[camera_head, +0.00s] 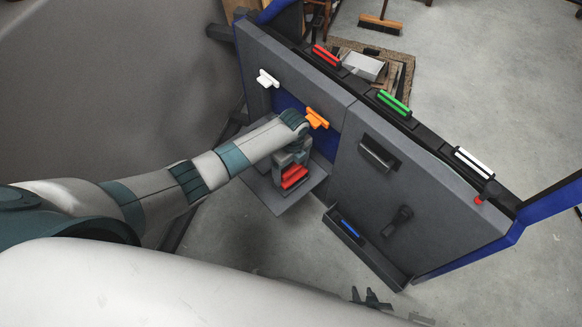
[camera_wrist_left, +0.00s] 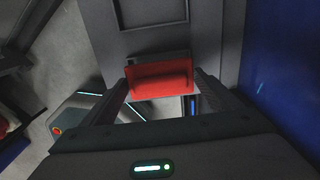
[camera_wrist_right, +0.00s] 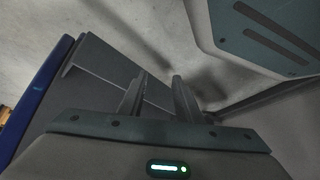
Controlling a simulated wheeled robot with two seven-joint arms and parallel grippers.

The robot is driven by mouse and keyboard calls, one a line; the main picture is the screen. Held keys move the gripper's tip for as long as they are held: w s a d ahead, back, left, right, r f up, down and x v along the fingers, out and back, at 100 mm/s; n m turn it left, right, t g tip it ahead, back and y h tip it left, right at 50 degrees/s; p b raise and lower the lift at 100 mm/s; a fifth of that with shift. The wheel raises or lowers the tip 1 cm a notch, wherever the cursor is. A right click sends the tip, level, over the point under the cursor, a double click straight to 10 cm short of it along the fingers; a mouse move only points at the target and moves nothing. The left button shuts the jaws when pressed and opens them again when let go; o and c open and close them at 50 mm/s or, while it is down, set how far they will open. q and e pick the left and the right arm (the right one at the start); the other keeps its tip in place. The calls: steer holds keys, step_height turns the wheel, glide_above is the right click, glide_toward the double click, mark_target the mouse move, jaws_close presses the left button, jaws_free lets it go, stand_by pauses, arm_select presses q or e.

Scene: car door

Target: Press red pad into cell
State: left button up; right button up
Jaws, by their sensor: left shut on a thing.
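My left gripper (camera_head: 291,160) is shut on a red pad (camera_head: 294,178) and holds it over the grey shelf (camera_head: 304,198) on the door panel. In the left wrist view, the red pad (camera_wrist_left: 160,82) sits crosswise between the two fingertips. A dark slot or frame edge (camera_wrist_left: 158,58) shows just behind it; I cannot tell whether the pad touches it. I cannot single out the cell with certainty. My right gripper (camera_head: 371,299) is low near the floor, below the door pocket. In the right wrist view (camera_wrist_right: 160,85) its fingers are apart with nothing between.
Red (camera_head: 326,56), green (camera_head: 394,103) and white (camera_head: 474,163) strips lie along the door's top edge. White (camera_head: 268,78) and orange (camera_head: 317,118) pieces are on the panel's face. A blue piece (camera_head: 350,229) lies in the lower pocket (camera_head: 368,252). A dark handle (camera_head: 377,153) juts out.

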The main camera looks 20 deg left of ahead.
mark_target(291, 171)
arm_select(q)
steer(key=shift+f+b, duration=0.4)
steer(key=shift+f, duration=0.4)
steer(key=shift+p, duration=0.55)
stand_by(1.5)
steer(key=shift+f+b, duration=0.65)
steer(key=shift+f, duration=0.35)
stand_by(0.3)
steer(key=o, duration=1)
steer(key=shift+r+p, duration=0.3)
steer(key=shift+r, duration=3.55)
steer(key=shift+d, duration=0.1)
